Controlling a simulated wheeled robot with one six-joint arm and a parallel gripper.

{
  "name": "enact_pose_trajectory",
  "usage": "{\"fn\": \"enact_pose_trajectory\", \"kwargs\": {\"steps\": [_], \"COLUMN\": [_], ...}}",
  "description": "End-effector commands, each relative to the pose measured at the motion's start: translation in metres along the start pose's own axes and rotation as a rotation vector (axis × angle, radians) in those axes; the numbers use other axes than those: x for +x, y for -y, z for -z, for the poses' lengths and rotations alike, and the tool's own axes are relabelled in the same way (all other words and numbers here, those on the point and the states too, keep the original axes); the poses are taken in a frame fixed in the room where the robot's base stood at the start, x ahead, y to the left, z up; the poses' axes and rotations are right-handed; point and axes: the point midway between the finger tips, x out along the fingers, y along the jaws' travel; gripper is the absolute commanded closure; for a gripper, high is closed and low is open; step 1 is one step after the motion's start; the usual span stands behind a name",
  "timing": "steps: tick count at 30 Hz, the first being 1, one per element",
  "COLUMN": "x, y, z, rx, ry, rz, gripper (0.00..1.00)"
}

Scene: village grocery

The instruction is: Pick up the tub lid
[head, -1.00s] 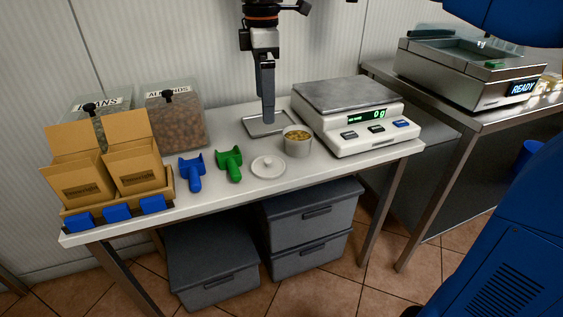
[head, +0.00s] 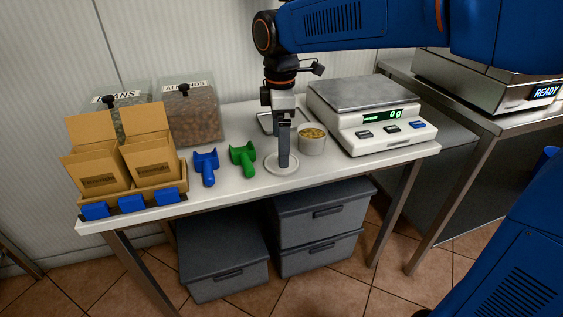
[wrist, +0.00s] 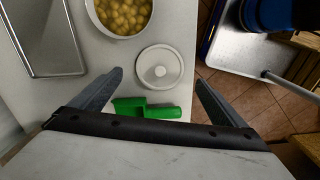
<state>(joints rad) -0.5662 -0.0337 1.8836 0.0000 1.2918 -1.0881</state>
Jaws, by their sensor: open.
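The tub lid (head: 269,168) is a round white disc lying flat on the white table, near its front edge. The open tub (head: 312,139) of yellowish pieces stands just behind and right of the lid.
A green scoop (head: 243,158) lies left of the lid, and a blue scoop (head: 206,166) further left. A weighing scale (head: 372,133) reading 0 g stands right of the tub. A metal tray (wrist: 46,40) lies behind. Brown packets (head: 148,160) and clear bins (head: 192,120) fill the left end.

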Motion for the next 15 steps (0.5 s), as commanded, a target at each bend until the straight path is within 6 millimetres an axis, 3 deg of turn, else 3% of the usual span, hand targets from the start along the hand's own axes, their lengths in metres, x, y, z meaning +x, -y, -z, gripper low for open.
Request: {"fn": "enact_pose_trajectory", "kwargs": {"steps": [9,15], "x": [0.04,0.045], "y": [0.0,-0.001], "z": [0.001,0.001], "rx": [0.0,0.0], "ry": [0.0,0.0], "rz": [0.001,0.0], "gripper": [0.05,0.05]}}
